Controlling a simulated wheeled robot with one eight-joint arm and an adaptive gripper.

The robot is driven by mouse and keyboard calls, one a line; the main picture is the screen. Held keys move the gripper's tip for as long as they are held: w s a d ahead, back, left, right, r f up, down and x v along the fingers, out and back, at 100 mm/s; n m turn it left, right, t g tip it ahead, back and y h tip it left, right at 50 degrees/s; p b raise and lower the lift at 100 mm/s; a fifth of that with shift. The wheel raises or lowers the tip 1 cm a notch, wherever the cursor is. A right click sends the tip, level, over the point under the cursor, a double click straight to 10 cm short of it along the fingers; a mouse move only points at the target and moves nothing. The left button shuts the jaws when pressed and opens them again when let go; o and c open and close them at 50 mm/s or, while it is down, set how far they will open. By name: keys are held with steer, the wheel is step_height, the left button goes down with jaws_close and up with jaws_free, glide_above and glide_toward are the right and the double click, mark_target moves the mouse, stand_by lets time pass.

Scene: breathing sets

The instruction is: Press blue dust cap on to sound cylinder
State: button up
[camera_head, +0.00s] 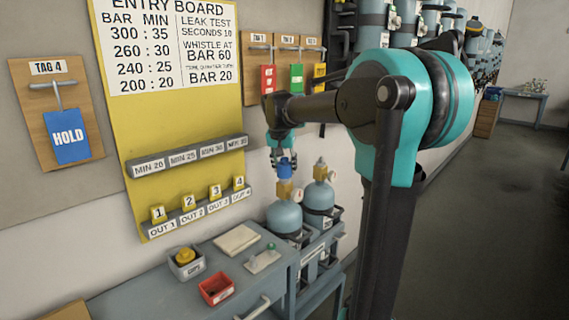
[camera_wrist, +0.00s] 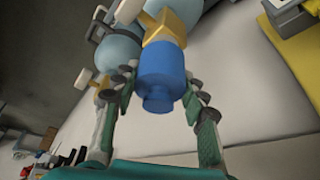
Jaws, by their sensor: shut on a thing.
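The blue dust cap (camera_wrist: 163,72) is between the fingers of my gripper (camera_wrist: 160,84), which is shut on it. In the head view, my gripper (camera_head: 284,158) points down, with the blue cap (camera_head: 285,170) right under it. The cap meets the brass valve (camera_head: 284,189) on top of the left pale-blue cylinder (camera_head: 284,217). The brass valve (camera_wrist: 160,27) also shows against the cap in the wrist view. I cannot tell how far the cap is pressed on. A second cylinder (camera_head: 318,203) with a bare brass valve stands just right of it.
A grey bench (camera_head: 150,300) holds a cup box (camera_head: 187,264) with yellow caps, a red tray (camera_head: 217,289) and a pale pad (camera_head: 236,240). The yellow entry board (camera_head: 130,130) hangs on the wall to the left. The floor at right (camera_head: 480,230) is clear.

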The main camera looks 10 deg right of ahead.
steer(key=shift+f, duration=1)
steer(key=shift+f, duration=0.1)
steer(key=o, duration=0.9)
steer(key=shift+o, duration=0.2)
steer(key=v, duration=1.2)
steer(key=s+d+f+n+y, duration=0.1)
steer(key=s+d+f+n, duration=0.1)
steer(key=s+f, duration=1.1)
steer(key=s+d+f+n, duration=0.2)
steer(key=s+f, duration=1.1)
steer(key=f, duration=0.7)
steer(key=shift+d+f+n+y, duration=0.2)
steer(key=shift+d+n+y, duration=0.2)
steer(key=shift+d, duration=0.5)
